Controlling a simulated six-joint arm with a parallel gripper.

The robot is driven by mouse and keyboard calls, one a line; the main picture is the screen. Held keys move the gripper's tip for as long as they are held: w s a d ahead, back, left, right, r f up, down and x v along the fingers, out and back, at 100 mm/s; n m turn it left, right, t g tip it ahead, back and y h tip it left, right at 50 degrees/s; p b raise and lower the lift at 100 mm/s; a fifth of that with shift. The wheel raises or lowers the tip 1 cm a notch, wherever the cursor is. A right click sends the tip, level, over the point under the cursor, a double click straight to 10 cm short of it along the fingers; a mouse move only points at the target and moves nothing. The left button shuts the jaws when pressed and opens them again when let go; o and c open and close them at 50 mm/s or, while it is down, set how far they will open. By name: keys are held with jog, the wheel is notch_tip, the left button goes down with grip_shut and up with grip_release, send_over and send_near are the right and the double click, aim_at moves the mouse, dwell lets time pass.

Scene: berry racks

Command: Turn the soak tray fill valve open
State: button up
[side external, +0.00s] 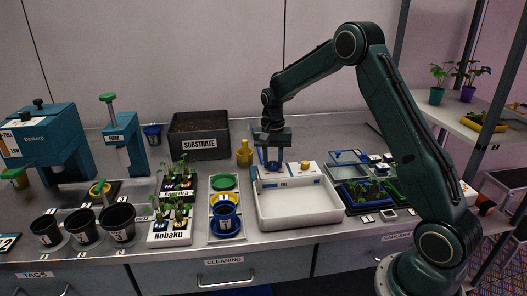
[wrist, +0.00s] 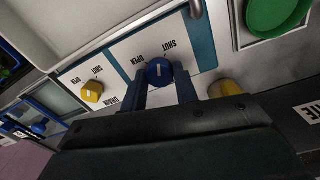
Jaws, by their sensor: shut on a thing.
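The soak tray (side external: 262,215) is a wide white basin in the side external view, with a raised panel along its back. The fill valve is a blue knob (wrist: 159,69) on a blue-edged panel in the wrist view, with SHUT and OPEN printed beside it. A white line on the knob runs roughly up and down in that view; I cannot tell which word it marks. My gripper (wrist: 162,87) reaches down over the panel, its two fingers shut on the knob's sides. In the side external view my gripper (side external: 274,164) stands at the panel's left part and mostly hides the knob.
A yellow drain knob (wrist: 92,92) sits on the same panel. A yellow bottle (side external: 244,153) and the substrate box (side external: 199,144) stand behind left.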

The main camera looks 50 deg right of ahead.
aim_at(272, 164)
jog(key=n, duration=1.3)
dwell(0.5)
jog(key=o, duration=1)
jog(key=shift+c, duration=0.2)
jog(key=shift+r, duration=0.15)
notch_tip(272, 164, up, 14)
jog(key=shift+a+f, duration=0.15)
jog(key=shift+f, duration=0.05)
